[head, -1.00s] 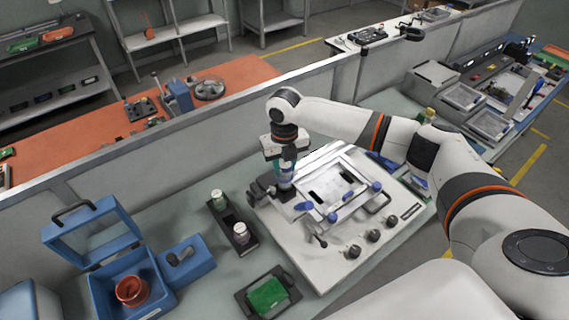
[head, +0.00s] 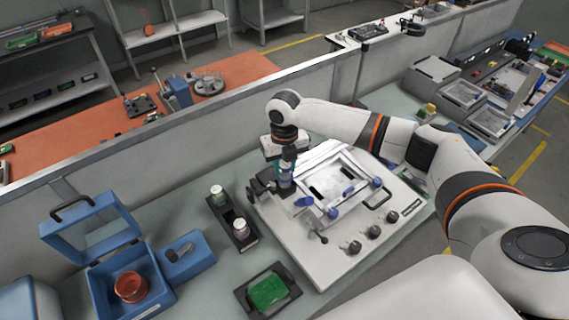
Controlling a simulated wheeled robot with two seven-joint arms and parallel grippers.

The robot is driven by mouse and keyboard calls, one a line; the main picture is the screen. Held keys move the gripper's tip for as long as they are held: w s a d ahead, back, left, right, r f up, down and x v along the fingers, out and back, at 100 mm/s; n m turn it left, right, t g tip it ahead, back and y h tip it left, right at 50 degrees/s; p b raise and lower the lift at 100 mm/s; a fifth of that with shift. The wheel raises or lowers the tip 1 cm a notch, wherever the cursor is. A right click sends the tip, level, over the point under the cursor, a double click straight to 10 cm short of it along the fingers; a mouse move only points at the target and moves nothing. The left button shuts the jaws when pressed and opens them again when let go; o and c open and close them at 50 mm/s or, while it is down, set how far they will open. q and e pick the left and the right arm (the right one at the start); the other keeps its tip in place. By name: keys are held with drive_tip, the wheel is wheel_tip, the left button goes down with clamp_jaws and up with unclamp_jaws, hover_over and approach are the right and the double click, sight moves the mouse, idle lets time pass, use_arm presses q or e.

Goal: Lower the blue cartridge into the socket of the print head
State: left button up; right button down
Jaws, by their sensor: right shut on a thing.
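My right gripper (head: 286,163) points down over the rear left corner of the white printing machine (head: 297,254). It is shut on the blue cartridge (head: 286,182), which is upright and small in view. The cartridge's lower end is at the dark print head (head: 261,188). The socket is hidden by the cartridge and gripper, so I cannot tell how deep the cartridge sits. My left gripper is not in view.
A black tray (head: 243,244) with two capped jars stands left of the machine. A dark tray with a green pad (head: 268,291) lies in front. An open blue case (head: 103,303) is at left. A grey partition (head: 220,136) runs behind.

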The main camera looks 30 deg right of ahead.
drive_tip(key=shift+f, duration=0.7)
idle(0.3)
drive_tip(key=c, duration=0.9)
unclamp_jaws()
drive_tip(key=c, duration=0.4)
drive_tip(key=shift+r+p, duration=0.6)
drive_tip(key=shift+r, duration=2.9)
